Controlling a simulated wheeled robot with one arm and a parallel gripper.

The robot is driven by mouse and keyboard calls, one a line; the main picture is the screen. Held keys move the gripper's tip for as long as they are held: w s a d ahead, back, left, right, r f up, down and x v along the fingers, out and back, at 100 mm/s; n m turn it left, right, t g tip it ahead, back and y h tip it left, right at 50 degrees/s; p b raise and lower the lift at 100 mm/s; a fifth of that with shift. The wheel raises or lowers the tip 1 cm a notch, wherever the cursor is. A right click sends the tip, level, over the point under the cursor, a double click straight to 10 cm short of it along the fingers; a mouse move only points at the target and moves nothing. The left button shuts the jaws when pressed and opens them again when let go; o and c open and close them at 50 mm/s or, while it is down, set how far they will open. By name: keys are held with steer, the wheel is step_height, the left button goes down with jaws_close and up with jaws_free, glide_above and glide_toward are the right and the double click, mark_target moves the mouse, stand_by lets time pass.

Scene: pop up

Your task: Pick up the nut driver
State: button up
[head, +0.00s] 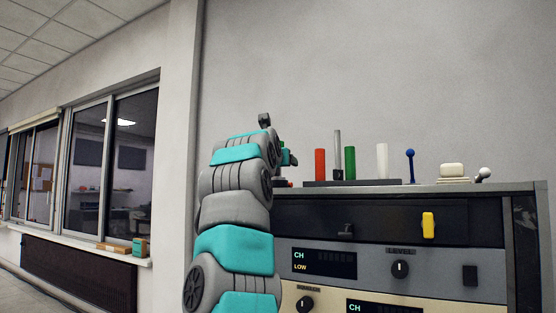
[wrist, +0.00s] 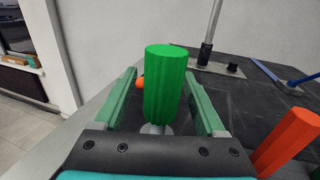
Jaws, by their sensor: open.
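A green ribbed handle (wrist: 163,85), which looks like the nut driver, stands upright in the wrist view with a pale metal part below it. My gripper (wrist: 159,70) is open, with one green finger on each side of the handle. Small gaps show between the handle and the fingers, so it is not clamped. In the head view a green cylinder (head: 350,162) stands on the cabinet's dark rack; I cannot tell whether it is the same handle. My gripper is mostly hidden behind my arm there.
A red cylinder (head: 320,163), a grey post (head: 337,155) and a white cylinder (head: 382,160) stand nearby on the cabinet top. A blue-knobbed lever (head: 410,165) is farther right. An orange-red handle (wrist: 287,140) is close to the right finger in the wrist view.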

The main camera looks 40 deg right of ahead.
jaws_close()
stand_by(0.5)
